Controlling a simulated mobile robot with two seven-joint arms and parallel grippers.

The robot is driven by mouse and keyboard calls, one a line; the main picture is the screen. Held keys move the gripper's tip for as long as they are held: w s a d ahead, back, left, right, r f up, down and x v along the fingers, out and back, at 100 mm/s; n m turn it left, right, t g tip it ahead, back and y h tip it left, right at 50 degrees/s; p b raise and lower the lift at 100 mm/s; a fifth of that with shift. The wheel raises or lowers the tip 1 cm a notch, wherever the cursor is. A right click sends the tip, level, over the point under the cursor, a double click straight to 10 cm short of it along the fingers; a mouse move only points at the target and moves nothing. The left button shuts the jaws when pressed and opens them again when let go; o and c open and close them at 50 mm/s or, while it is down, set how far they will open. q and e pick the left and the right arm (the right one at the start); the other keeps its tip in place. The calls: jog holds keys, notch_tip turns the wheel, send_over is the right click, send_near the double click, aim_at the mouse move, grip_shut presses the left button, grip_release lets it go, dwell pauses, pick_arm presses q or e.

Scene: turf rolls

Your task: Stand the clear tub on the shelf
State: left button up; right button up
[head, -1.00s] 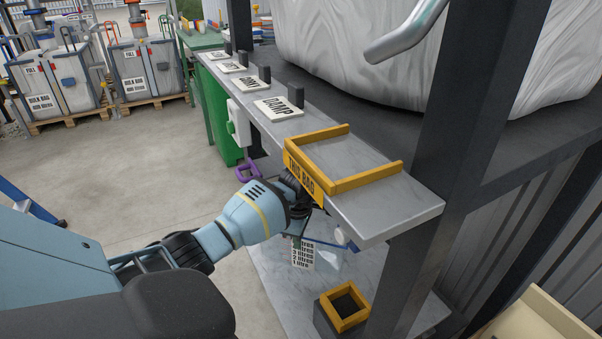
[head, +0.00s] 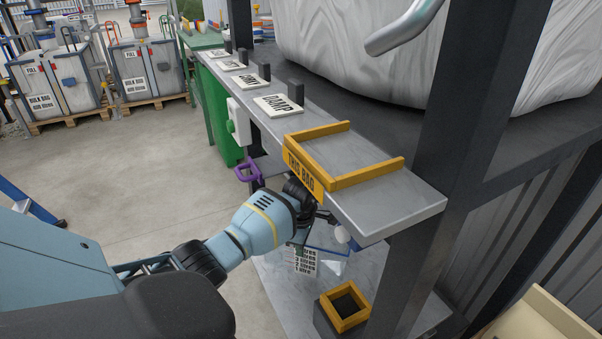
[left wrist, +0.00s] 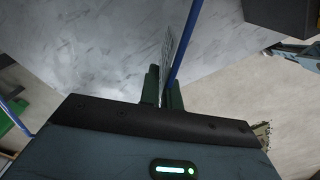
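The clear tub (head: 332,266) has a blue rim and a white label listing litres. It hangs below the front edge of the grey shelf (head: 375,215), above a lower slab. My left gripper (head: 302,238) is at its rim, partly hidden by the shelf and my wrist. In the left wrist view the two dark green fingers (left wrist: 163,88) are close on either side of the tub's wall and blue rim (left wrist: 183,48), so the gripper looks shut on it. The shelf carries a yellow corner guide marked THIS BAG (head: 303,172). My right gripper is not in view.
A dark upright post (head: 455,120) stands right of the shelf. Plaques, including DAMP (head: 278,105), line the shelf's far part. A purple handle (head: 248,172) sticks out below its front edge. A yellow-rimmed block (head: 344,306) stands on the lower slab (head: 285,290). The area inside the guide is clear.

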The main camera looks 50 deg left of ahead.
pick_arm(q)
jog(key=o, duration=0.4)
notch_tip(320, 180, up, 12)
jog(key=p, duration=0.1)
jog(key=shift+r+p, duration=0.15)
jog(key=shift+p, duration=0.15)
dwell(0.3)
